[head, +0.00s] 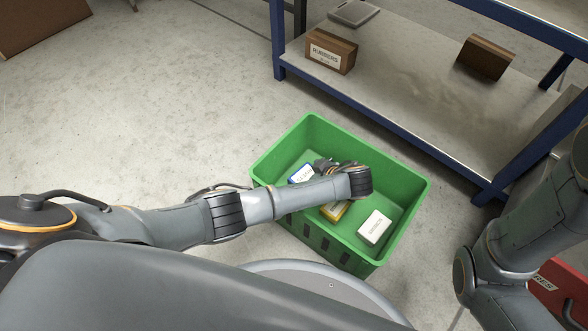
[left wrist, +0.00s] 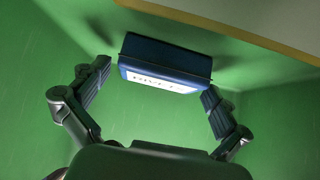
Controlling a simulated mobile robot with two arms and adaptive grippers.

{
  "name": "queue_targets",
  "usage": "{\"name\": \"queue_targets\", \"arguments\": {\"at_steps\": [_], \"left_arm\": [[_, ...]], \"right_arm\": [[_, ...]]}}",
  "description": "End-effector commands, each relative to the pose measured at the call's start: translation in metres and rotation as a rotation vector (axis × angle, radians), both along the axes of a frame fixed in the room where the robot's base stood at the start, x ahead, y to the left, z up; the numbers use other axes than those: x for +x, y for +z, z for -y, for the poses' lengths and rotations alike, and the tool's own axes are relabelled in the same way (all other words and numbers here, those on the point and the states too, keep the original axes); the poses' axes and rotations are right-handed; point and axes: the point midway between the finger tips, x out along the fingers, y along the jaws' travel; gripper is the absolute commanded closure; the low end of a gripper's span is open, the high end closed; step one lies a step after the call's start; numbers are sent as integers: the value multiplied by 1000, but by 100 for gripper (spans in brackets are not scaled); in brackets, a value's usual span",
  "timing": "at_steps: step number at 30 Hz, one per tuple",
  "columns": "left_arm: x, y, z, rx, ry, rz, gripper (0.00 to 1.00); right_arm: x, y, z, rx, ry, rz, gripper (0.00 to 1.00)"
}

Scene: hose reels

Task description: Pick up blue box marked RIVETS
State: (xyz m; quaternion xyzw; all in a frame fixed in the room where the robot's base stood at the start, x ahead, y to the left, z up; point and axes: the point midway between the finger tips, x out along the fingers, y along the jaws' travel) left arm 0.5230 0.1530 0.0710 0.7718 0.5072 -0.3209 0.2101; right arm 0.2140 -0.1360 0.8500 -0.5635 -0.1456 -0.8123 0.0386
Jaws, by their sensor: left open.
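The blue box (head: 301,173) with a white label lies in the green crate (head: 408,181), near its left end, partly hidden by my left arm. In the left wrist view the blue box (left wrist: 165,62) stands between the fingertips, its label lettering blurred and hard to read. My left gripper (left wrist: 155,85) is open, with one finger on each side of the box. The right finger is close to the box's end; I cannot tell if it touches. In the head view my left gripper (head: 324,167) is down inside the crate, mostly behind my wrist. My right gripper is out of view.
A yellow box (head: 336,210) and a white-faced box (head: 374,227) also lie in the crate. Crate walls rise around my left gripper. A blue-framed shelf (head: 400,100) behind holds brown boxes (head: 331,51) (head: 486,57) and a grey flat item (head: 353,13).

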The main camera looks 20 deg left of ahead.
Motion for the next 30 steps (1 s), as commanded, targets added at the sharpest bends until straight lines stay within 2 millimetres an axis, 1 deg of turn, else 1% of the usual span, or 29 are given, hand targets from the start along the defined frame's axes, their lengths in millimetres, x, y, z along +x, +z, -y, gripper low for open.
{"name": "queue_targets", "arguments": {"at_steps": [3, 10, 11, 12, 14, 15, 17, 18, 19, 26, 30], "left_arm": [[-3, -3, 4, -2, -1, 0, 0], [-3, -3, 4, -1, 0, 0, 0], [-3, -3, 4, -1, 0, 0, 4], [-3, -3, 4, -1, 0, 0, 12], [-3, -3, 4, -1, 0, 0, 24], [-3, -3, 4, -1, 0, 0, 33], [-3, -3, 4, -1, 0, 0, 45], [-3, -3, 4, 0, 0, 0, 53], [-3, -3, 4, 0, 0, 0, 55], [-3, -2, 4, 0, 0, 0, 55], [-3, 3, 4, 0, 0, 0, 55]], "right_arm": [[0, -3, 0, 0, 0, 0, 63], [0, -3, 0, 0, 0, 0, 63], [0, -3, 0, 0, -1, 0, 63], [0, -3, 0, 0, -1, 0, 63], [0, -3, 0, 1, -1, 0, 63], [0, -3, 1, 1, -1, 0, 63], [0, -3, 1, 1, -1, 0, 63], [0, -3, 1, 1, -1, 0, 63], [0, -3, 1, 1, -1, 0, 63], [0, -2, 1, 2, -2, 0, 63], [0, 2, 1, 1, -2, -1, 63]]}}
